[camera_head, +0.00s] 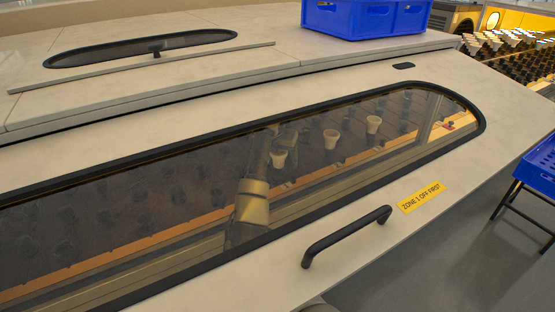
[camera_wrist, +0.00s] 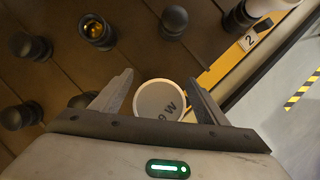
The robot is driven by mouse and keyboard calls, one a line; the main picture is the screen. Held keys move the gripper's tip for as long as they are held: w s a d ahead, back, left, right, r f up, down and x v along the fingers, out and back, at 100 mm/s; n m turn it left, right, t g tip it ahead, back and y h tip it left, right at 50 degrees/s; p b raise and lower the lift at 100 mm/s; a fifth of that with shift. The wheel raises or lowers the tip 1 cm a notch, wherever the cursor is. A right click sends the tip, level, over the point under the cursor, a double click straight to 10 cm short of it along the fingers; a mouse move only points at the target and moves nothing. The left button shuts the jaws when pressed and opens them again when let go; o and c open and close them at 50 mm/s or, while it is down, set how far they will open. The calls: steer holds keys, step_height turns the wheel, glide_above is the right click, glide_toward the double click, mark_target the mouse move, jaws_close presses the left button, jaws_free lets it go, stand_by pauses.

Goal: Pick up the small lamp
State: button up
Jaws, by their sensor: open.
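Another white lamp (camera_wrist: 272,6) with a dark base is at the upper right.
Several dark round sockets stand around; one, an open socket (camera_wrist: 97,30), shows brass inside. A "2" label (camera_wrist: 249,40) sits on the orange strip. The head view shows a lid handle (camera_head: 347,236), a "ZONE 1 OFF FIRST" label (camera_head: 420,197) and a blue crate (camera_head: 365,18).

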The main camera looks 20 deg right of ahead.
steer(key=c, duration=1.2)
steer(key=shift+o, duration=0.2)
steer(key=shift+r, duration=0.1)
steer(key=shift+r+p, duration=0.25)
steer(key=shift+p, duration=0.05)
step_height(320, 180, up, 3)
steer(key=p, duration=0.2)
steer(key=shift+p, duration=0.35)
steer(key=s+a, duration=0.1)
steer(key=a, duration=0.5)
steer(key=s+a, duration=0.1)
steer(key=a, duration=0.4)
steer(key=s+a+p, duration=0.1)
steer(key=a, duration=0.5)
steer(key=shift+s+a+f, duration=0.1)
steer(key=shift+s+a, duration=0.15)
steer(key=shift+a, duration=0.1)
